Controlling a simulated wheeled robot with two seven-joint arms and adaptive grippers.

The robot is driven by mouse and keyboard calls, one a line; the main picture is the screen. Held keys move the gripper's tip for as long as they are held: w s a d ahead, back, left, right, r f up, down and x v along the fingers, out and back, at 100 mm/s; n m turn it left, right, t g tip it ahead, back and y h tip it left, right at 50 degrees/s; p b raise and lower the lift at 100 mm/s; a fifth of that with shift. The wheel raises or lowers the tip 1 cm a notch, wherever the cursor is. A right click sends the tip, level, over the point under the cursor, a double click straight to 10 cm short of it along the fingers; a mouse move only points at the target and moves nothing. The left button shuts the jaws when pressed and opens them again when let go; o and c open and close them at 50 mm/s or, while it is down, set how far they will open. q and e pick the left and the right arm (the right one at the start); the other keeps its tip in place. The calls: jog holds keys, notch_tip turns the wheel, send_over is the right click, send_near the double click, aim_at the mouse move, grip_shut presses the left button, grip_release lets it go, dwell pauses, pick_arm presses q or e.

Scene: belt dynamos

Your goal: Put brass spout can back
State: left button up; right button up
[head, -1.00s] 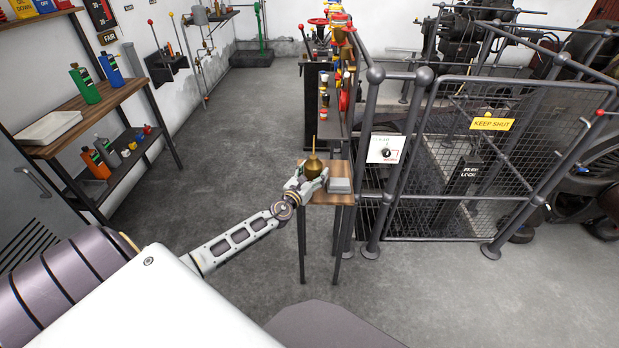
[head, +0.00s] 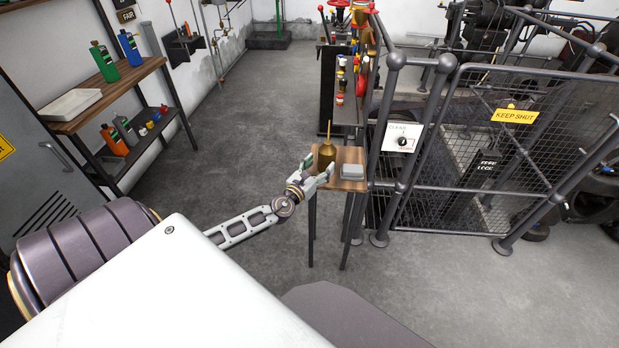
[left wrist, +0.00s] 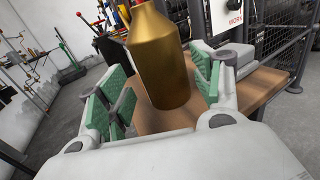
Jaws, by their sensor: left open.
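The brass spout can (head: 327,152) stands upright on a small wooden-topped stand (head: 350,156), its thin spout pointing up. In the left wrist view its brass body (left wrist: 160,60) fills the upper middle, with the top cut off. My left gripper (head: 319,169) is open at the near left side of the can. In the left wrist view its green-padded fingers (left wrist: 160,85) lie to either side of the can's near side, with visible gaps between pads and body. My right gripper is not in view.
A grey block (head: 353,172) lies on the stand beside the can. A mesh fence with a "KEEP SHUT" sign (head: 515,116) stands to the right. A shelf (head: 130,90) with bottles is along the left wall. The floor between shelf and stand is clear.

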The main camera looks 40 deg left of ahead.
pick_arm(q)
jog(key=shift+s+d, duration=0.15)
jog(key=shift+s, duration=1.25)
jog(key=shift+s+d, duration=0.15)
jog(key=shift+s, duration=1.55)
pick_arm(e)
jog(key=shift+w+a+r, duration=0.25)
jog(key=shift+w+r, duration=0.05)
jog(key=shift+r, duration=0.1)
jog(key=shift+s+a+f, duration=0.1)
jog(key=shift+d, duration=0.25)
pick_arm(q)
jog(key=shift+c, duration=0.5)
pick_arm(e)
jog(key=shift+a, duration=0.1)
